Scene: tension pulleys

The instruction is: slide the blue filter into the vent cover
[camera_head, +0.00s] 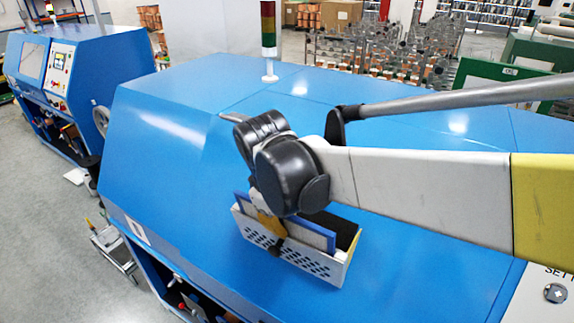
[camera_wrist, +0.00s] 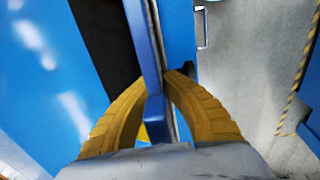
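The vent cover (camera_head: 287,262) is a pale open-topped box with a perforated front wall, sitting on the blue machine's top. The blue filter (camera_head: 315,233) is a flat panel with a blue frame. It stands upright behind the perforated wall, its upper edge showing above the rim. My gripper (camera_head: 272,226) is over the cover's near-left part, with its yellow fingers reaching down. In the wrist view its fingers (camera_wrist: 159,82) close from both sides on the filter's blue edge (camera_wrist: 143,45). The filter's lower part is hidden, so its depth inside cannot be told.
The blue machine's sloped top (camera_head: 160,130) is wide and mostly clear. A signal tower (camera_head: 268,35) stands at its back edge. A second blue machine (camera_head: 70,75) is at the left, and green equipment (camera_head: 510,75) is at the back right.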

